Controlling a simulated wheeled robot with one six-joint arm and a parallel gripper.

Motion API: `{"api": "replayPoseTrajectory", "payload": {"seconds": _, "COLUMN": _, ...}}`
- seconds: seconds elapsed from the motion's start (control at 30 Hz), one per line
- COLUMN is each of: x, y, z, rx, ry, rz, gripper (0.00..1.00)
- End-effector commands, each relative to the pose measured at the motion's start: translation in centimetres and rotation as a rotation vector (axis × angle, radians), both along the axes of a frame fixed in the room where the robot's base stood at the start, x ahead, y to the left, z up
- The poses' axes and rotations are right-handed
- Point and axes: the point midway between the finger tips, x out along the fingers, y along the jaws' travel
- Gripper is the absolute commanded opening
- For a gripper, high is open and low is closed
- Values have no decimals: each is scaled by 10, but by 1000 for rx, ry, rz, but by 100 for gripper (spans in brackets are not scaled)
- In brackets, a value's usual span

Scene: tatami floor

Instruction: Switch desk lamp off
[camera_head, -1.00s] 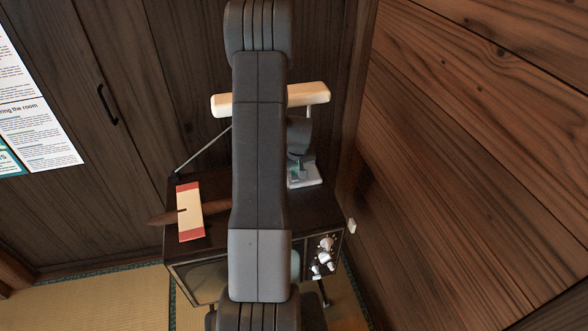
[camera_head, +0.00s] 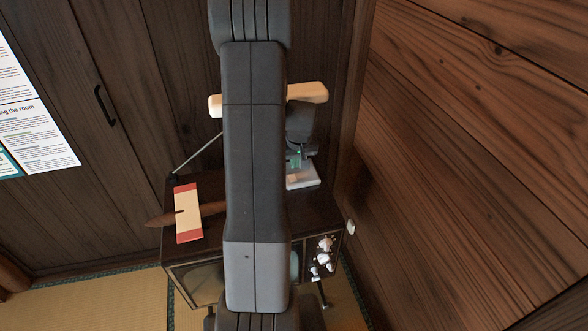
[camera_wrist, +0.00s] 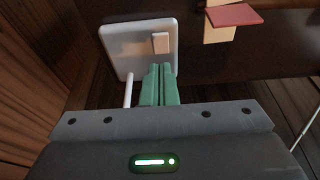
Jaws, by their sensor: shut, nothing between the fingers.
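The desk lamp stands on top of a dark television cabinet. Its long cream head (camera_head: 307,92) shows on both sides of my arm in the head view, and the arm hides its middle. Its pale base (camera_head: 304,178) is partly hidden. In the wrist view the white square base (camera_wrist: 140,48) carries a small cream switch (camera_wrist: 160,43). A white rod (camera_wrist: 128,90), perhaps the lamp's post, rises beside my fingers. My gripper (camera_wrist: 159,70) has its green fingers shut and empty, tips over the base just beside the switch. I cannot tell whether they touch it. The gripper also shows in the head view (camera_head: 294,160).
The old television (camera_head: 318,217) has white knobs on its front. A thin antenna rod (camera_head: 198,153) rises there. A wooden wall (camera_head: 480,170) stands close on the right.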

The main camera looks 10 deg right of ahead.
Motion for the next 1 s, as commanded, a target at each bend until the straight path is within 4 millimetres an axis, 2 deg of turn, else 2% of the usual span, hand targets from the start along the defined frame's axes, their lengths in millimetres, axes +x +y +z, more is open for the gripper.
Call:
{"api": "replayPoseTrajectory", "payload": {"seconds": 0.03, "x": -2, "y": 0, "z": 11, "rx": -1, "ry": -4, "rz": 0, "gripper": 0}}
{"api": "replayPoseTrajectory", "payload": {"seconds": 0.2, "x": -11, "y": -1, "z": 39, "rx": -1, "ry": -3, "rz": 0, "gripper": 0}}
{"api": "replayPoseTrajectory", "payload": {"seconds": 0.4, "x": -18, "y": -1, "z": 63, "rx": -1, "ry": -2, "rz": -1, "gripper": 0}}
{"api": "replayPoseTrajectory", "payload": {"seconds": 0.6, "x": -21, "y": -1, "z": 71, "rx": 0, "ry": 0, "rz": -1, "gripper": 0}}
{"api": "replayPoseTrajectory", "payload": {"seconds": 1.0, "x": -21, "y": -1, "z": 69, "rx": 0, "ry": 2, "rz": 0, "gripper": 0}}
